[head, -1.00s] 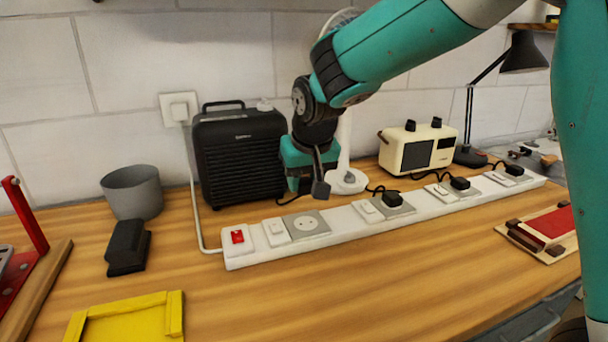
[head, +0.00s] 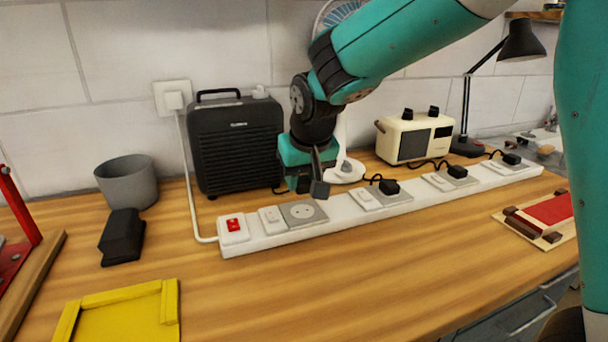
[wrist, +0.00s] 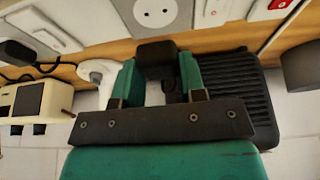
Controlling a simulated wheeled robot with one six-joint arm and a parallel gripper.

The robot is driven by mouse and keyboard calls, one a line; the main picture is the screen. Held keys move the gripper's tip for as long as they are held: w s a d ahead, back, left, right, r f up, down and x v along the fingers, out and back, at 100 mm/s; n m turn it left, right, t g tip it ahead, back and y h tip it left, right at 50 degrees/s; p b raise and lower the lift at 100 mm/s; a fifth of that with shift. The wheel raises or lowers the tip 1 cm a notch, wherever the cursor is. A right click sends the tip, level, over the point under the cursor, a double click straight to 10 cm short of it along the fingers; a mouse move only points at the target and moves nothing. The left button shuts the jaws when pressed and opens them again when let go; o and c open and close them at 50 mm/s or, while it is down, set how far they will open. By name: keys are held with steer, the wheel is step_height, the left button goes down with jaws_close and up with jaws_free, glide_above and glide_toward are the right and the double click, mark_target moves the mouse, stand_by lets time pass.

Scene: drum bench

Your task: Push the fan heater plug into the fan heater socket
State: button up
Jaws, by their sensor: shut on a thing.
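My gripper (wrist: 158,85) is shut on the black fan heater plug (wrist: 157,56), which sits between its two teal fingers. In the head view the plug (head: 319,188) shows at the fingertips, just above the power strip. The empty round fan heater socket (head: 303,212) lies below and slightly left of it, on a grey plate beside a white switch. The socket also shows in the wrist view (wrist: 155,10), beyond the plug. The plug appears apart from the socket; the exact gap is hard to judge. The black fan heater (head: 236,150) stands behind the strip, left of my gripper.
The white power strip (head: 262,240) runs across the bench, with a red switch (head: 233,225) at its left end. Black plugs (head: 389,187) fill its other sockets. A cream radio (head: 414,139) and a white fan (head: 345,171) stand behind. The front bench is largely clear, with a yellow tray (head: 130,318).

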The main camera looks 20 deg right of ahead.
mark_target(304, 193)
steer(key=shift+f, duration=0.15)
steer(key=shift+f+b, duration=1.15)
steer(key=shift+f, duration=0.5)
steer(key=shift+f, duration=0.75)
stand_by(1.6)
steer(key=o, duration=1)
steer(key=shift+r, duration=0.1)
steer(key=p+v, duration=0.1)
steer(key=v, duration=1.6)
steer(key=shift+s+r, duration=0.1)
steer(key=shift+s, duration=0.05)
steer(key=shift+s, duration=0.1)
